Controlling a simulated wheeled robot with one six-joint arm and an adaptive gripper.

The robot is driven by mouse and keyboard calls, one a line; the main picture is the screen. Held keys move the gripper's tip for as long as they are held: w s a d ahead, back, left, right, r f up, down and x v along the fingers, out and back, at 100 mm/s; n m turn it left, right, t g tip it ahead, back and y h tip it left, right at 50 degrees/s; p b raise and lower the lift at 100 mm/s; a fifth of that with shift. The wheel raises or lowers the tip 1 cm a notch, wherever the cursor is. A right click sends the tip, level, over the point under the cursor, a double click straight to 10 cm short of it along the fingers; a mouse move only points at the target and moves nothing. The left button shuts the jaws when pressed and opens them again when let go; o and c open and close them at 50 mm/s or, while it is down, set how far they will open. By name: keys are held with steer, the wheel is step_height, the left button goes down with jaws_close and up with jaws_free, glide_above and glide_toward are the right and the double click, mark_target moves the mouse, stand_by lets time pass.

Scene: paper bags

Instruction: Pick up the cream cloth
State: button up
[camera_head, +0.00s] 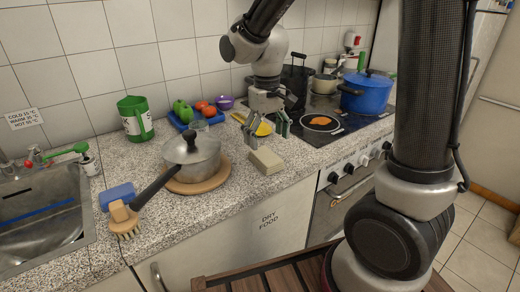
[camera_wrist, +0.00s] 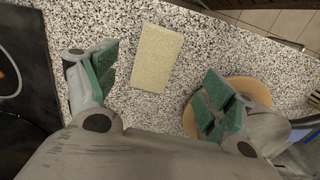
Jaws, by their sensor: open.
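The cream cloth (camera_head: 266,160) is a flat, folded, block-like piece lying on the speckled counter near its front edge, just right of the lidded pot. In the wrist view the cloth (camera_wrist: 156,58) lies beyond the fingertips, between their lines, with nothing covering it. My gripper (camera_head: 267,126) hangs above the counter, behind the cloth in the head view. Its green-padded fingers are spread wide and empty, as the wrist view of my gripper (camera_wrist: 155,88) also shows. The fingers do not touch the cloth.
A lidded pot (camera_head: 192,157) stands on a round wooden board (camera_head: 203,185) close left of the cloth, its handle pointing front-left. The stove with a pan (camera_head: 320,124) and a blue pot (camera_head: 367,93) is right. A blue tray (camera_head: 181,122) of produce stands behind.

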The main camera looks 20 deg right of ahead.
mark_target(266, 155)
steer(key=shift+w+a, duration=0.1)
steer(key=shift+w, duration=0.45)
steer(key=f, duration=0.7)
steer(key=shift+w+d+f, duration=0.2)
steer(key=shift+w+f, duration=0.05)
steer(key=shift+f, duration=0.05)
steer(key=c, duration=1)
